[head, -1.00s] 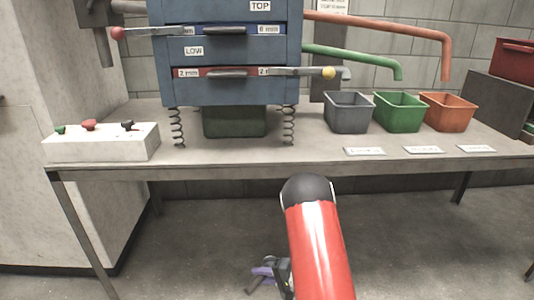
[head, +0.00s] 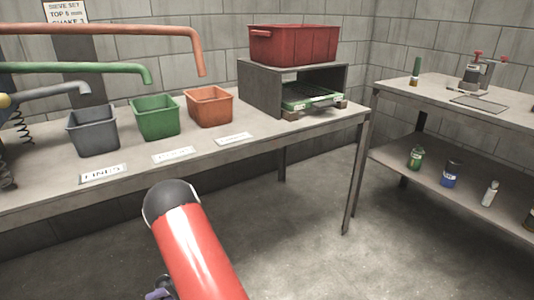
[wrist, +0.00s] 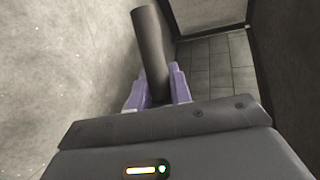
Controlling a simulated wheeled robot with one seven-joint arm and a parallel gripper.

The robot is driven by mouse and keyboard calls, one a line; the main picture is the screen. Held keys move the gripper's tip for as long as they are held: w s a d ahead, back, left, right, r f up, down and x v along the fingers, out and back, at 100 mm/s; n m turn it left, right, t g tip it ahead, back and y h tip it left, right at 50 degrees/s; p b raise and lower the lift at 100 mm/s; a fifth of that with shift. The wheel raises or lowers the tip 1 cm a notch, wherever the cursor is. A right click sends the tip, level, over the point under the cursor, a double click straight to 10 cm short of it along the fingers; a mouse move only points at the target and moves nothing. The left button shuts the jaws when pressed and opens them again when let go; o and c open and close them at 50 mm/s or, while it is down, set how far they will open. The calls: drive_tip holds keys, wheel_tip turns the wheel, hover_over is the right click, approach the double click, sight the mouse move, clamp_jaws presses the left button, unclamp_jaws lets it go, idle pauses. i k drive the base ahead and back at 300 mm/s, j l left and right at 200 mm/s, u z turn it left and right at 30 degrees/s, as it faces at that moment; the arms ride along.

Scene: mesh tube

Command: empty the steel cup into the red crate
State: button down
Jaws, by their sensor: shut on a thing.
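The red crate (head: 293,47) stands on top of a grey open-fronted stand (head: 262,92) at the right end of the bench in the head view. Its inside is mostly hidden by its front wall. In the wrist view my gripper (wrist: 157,87) has its purple fingers shut on a dark grey cylinder, which appears to be the steel cup (wrist: 150,42). It leans slightly in the picture; its mouth and contents cannot be seen. In the head view only a bit of purple finger shows at the bottom edge, below and well away from the crate.
Grey (head: 93,131), green (head: 155,118) and orange (head: 210,107) bins stand on the bench (head: 205,147), under coloured pipes. A green-edged tray (head: 310,100) sits inside the stand. A second table (head: 462,110) with bottles on its lower shelf is at right. The floor between is clear.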

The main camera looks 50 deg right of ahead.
sight(285, 46)
drive_tip(key=k+l, duration=0.15)
drive_tip(key=l, duration=0.25)
drive_tip(key=k+l, duration=0.15)
drive_tip(key=l, duration=0.2)
drive_tip(key=k+l, duration=0.15)
drive_tip(key=l, duration=0.25)
drive_tip(key=k+l, duration=0.15)
drive_tip(key=l, duration=0.25)
